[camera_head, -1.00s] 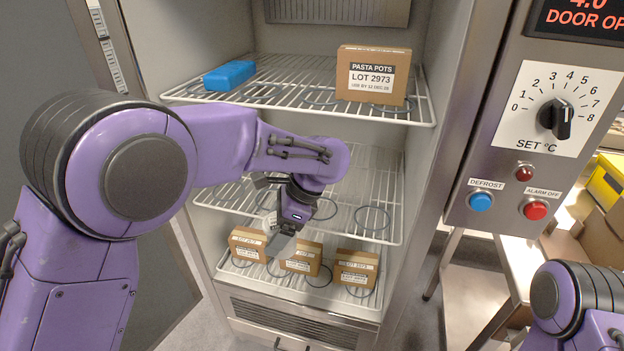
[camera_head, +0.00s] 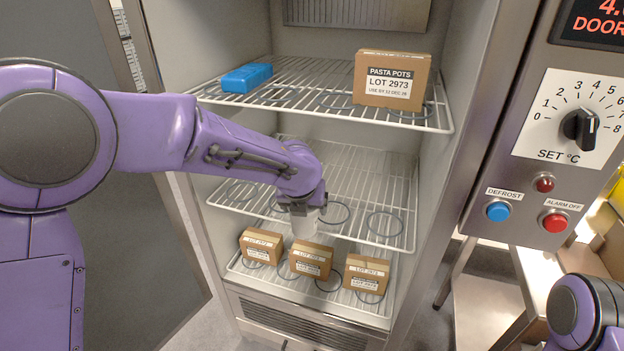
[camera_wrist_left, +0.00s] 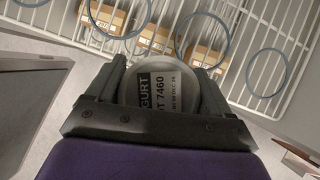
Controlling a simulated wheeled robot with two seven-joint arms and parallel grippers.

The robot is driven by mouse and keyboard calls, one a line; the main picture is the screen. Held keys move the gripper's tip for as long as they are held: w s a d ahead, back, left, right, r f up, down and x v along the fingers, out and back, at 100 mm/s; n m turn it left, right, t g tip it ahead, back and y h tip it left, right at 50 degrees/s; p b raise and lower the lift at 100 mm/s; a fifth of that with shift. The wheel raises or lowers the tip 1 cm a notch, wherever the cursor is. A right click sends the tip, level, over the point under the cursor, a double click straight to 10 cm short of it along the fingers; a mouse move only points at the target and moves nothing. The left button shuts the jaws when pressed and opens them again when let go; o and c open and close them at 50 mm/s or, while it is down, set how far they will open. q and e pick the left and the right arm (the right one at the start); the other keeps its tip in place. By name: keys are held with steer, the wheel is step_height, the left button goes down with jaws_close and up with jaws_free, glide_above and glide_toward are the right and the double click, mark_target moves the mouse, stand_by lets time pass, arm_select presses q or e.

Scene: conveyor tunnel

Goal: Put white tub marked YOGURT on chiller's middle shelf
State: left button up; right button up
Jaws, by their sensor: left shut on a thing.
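The white tub (camera_head: 304,222) is held upright at the front edge of the chiller's middle shelf (camera_head: 362,180). In the left wrist view the tub (camera_wrist_left: 160,100) shows a label reading "…GURT" and "…T 7460". My left gripper (camera_head: 305,207) is shut on the tub, with one finger on each side of it in the left wrist view (camera_wrist_left: 160,85). I cannot tell whether the tub touches the shelf wires. Several dark rings lie on the middle shelf; the front centre is partly hidden by my arm. My right gripper is out of view.
The top shelf (camera_head: 300,97) holds a blue block (camera_head: 247,77) and a PASTA POTS carton (camera_head: 392,80). Three small cartons (camera_head: 311,260) stand on the bottom shelf. The control panel (camera_head: 545,140) flanks the opening at right.

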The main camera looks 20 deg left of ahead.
arm_select(q)
steer(key=w, duration=0.3)
steer(key=w+a+p, duration=0.1)
steer(key=w, duration=0.2)
steer(key=w+p, duration=0.1)
steer(key=w, duration=0.2)
steer(key=shift+w+a+r, duration=0.1)
steer(key=shift+w+a, duration=0.05)
steer(key=shift+a, duration=0.2)
steer(key=shift+f+p, duration=0.3)
steer(key=shift+p, duration=0.05)
steer(key=shift+f, duration=0.1)
steer(key=o, duration=1.4)
steer(key=shift+f, duration=0.15)
